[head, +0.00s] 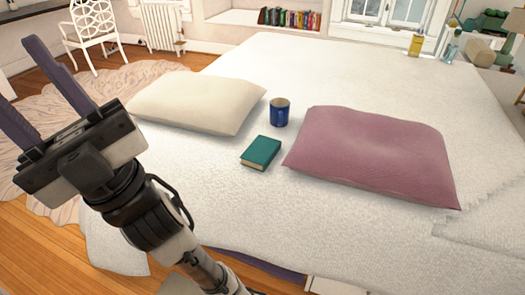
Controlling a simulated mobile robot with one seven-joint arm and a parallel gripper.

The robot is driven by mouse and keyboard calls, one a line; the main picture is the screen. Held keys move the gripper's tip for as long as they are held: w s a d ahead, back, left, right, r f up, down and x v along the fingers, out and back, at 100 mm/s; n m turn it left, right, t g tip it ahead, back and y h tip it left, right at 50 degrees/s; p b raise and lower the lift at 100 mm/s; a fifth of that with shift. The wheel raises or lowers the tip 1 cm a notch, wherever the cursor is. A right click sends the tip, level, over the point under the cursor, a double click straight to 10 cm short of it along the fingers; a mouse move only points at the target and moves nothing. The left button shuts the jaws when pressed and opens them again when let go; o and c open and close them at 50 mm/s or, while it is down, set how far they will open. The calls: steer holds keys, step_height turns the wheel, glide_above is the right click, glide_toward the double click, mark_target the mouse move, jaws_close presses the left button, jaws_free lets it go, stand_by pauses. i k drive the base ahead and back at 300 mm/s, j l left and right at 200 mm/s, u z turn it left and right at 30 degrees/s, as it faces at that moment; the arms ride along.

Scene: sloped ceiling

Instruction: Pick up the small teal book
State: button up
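The small teal book (261,152) lies flat on the white bed (340,240), between a cream pillow and a mauve pillow. Its pale page edge faces the front left. My gripper (44,92) is raised at the left of the head view, well apart from the book and on the near left side of the bed. Its two purple fingers point up and left with a gap between them. Nothing shows between the fingers, so it is open and empty.
A blue mug (279,112) stands just behind the book. The cream pillow (198,102) is to its left and the mauve pillow (370,155) to its right. A white chair (92,28) and radiator (162,27) stand at the back left. The bedspread in front of the book is clear.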

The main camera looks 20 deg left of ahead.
mark_target(258, 155)
steer(key=j+z, duration=0.65)
steer(key=z, duration=0.15)
steer(key=j+z, duration=0.15)
steer(key=j, duration=0.35)
steer(key=j+z, duration=0.15)
steer(key=j, duration=0.4)
steer(key=k+j, duration=0.1)
steer(key=j, duration=0.3)
steer(key=k+j, duration=0.1)
steer(key=j, duration=0.7)
steer(key=k+j+z, duration=0.1)
steer(key=j, duration=0.3)
steer(key=k+j, duration=0.15)
steer(key=j, duration=0.25)
steer(key=i+j, duration=0.1)
steer(key=i, duration=0.4)
